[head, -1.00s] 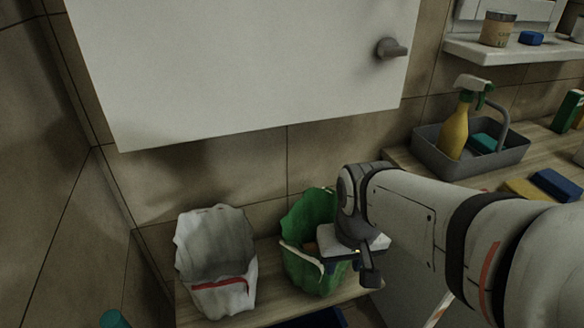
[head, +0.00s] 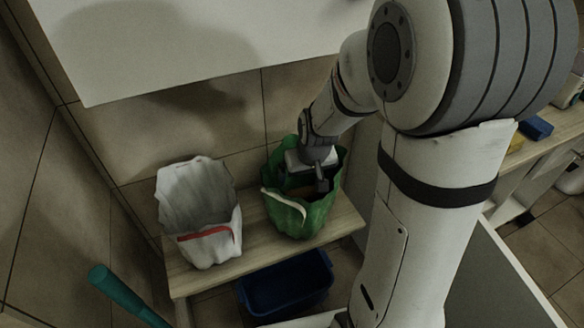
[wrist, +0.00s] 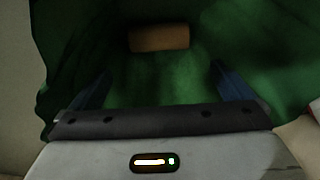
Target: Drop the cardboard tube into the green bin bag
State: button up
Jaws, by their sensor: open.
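The green bin bag (head: 308,216) stands open on a wooden shelf in the head view, with a pale strip on its front rim. My gripper (head: 312,183) is down in the mouth of the bag. In the wrist view my gripper (wrist: 160,92) has its two blue fingers wide apart with nothing between them. The brown cardboard tube (wrist: 159,38) lies inside the green bag, beyond the fingertips and apart from them.
A white bag (head: 208,250) with a red strip stands left of the green bag on the wooden shelf (head: 250,250). A blue tub (head: 287,287) is below the shelf. A teal handle (head: 122,294) rises at lower left. A white cabinet (head: 200,45) hangs above.

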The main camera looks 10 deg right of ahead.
aim_at(302, 190)
jog(key=b+x, duration=0.2)
jog(key=x, duration=0.7)
jog(key=shift+w+d+f, duration=0.1)
jog(key=shift+w+f, duration=0.05)
jog(key=shift+f, duration=0.2)
jog(key=shift+c, duration=0.2)
jog(key=c, duration=0.8)
